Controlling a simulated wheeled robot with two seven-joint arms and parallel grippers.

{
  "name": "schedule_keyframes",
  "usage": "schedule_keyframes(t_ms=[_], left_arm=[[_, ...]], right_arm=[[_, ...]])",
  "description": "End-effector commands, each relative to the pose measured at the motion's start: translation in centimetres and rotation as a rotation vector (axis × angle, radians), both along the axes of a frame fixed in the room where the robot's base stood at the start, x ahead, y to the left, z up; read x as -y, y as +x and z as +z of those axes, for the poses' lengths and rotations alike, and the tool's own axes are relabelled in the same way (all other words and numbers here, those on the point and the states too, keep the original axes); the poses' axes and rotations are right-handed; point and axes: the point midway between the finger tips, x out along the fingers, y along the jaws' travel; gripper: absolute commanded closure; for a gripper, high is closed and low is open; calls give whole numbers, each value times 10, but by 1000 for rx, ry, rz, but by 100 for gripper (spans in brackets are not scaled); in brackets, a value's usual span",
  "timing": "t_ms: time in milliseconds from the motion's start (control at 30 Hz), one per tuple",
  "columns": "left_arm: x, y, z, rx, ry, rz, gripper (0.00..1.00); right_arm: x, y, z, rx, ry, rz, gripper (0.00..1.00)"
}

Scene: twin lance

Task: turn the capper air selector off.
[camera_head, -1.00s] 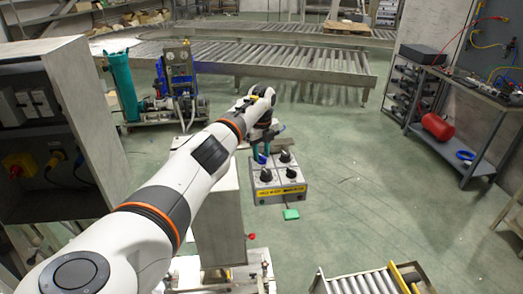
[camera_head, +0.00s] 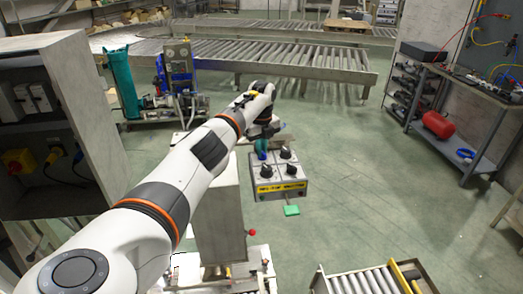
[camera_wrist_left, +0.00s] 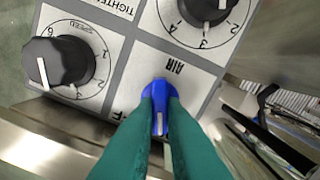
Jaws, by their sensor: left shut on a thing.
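The control box (camera_head: 279,187) stands in the middle of the head view, with several knobs on its top panel and a yellow label on its front. The air selector is a blue knob (camera_wrist_left: 160,92) beside the printed word AIR in the left wrist view. Its white pointer line points toward the bottom of that picture. My left gripper (camera_wrist_left: 160,100) has teal fingers shut on this knob, one on each side. In the head view, my left gripper (camera_head: 262,148) is at the panel's far left corner and partly hides the knob. My right gripper is not in view.
Black numbered knobs (camera_wrist_left: 60,62) sit close beside the air selector. A green piece (camera_head: 291,210) sticks out below the box front. A grey cabinet (camera_head: 50,110) stands at left, roller conveyors (camera_head: 290,58) behind. Open floor lies right of the box.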

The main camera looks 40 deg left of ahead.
Motion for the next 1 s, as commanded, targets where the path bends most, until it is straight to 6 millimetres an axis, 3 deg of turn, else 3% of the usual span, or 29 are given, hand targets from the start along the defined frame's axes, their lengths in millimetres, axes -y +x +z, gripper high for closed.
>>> schedule_keyframes(t_ms=[400,1000], left_arm=[[1,2,0,3,0,-364,100],[2,3,1,2,-1,-839,100]], right_arm=[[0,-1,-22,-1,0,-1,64],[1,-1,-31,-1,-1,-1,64]])
